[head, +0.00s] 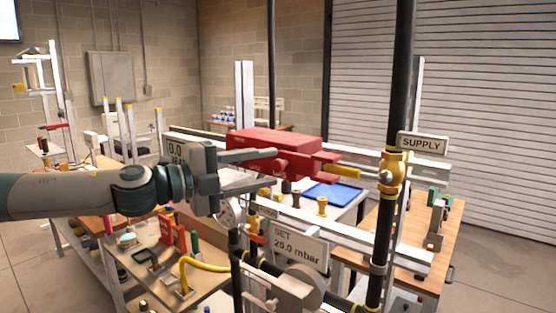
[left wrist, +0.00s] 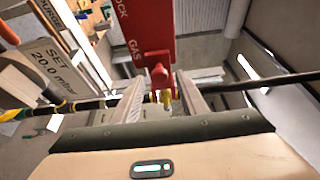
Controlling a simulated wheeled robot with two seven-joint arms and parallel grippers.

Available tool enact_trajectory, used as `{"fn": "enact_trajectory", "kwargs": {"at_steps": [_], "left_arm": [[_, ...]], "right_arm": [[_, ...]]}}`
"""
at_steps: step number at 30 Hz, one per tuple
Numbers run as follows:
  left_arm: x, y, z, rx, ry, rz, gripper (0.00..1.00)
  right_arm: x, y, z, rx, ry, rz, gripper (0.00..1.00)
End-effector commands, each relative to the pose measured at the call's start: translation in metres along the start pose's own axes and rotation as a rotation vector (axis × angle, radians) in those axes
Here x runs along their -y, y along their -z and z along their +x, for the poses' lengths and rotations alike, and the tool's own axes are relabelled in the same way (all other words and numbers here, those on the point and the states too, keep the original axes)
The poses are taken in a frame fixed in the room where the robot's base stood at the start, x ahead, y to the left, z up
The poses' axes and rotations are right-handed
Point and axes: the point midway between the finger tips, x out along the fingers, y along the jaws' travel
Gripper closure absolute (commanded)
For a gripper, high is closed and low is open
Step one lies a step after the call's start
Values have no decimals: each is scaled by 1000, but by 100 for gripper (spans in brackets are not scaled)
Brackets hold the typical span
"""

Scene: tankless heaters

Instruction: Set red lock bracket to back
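The red lock bracket (head: 272,142) is in the middle of the head view, a long red body beside the black pipe with a yellow-tipped part at its right end. In the left wrist view the red bracket (left wrist: 149,28) shows white lettering, partly readable as "LOCK" and "GAS", and a round red stub. My left gripper (head: 274,168) reaches in from the left, its two fingers apart at the bracket's near side. In the left wrist view the left gripper (left wrist: 160,82) has its fingertips either side of the stub, with gaps visible. Contact is unclear. My right gripper is out of view.
A SET 20.0 mbar sign (head: 297,244) is below. A blue tray (head: 333,193) lies on the table behind. Workbenches with fittings stand around.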

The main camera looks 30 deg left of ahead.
Motion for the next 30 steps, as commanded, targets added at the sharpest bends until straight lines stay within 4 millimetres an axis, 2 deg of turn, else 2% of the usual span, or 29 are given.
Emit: {"fn": "enact_trajectory", "kwargs": {"at_steps": [6, 30], "left_arm": [[1, -1, 10, 3, 0, -3, 60], [-1, -2, 32, 4, -3, 0, 60]], "right_arm": [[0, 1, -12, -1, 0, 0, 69], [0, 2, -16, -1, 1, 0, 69]]}}
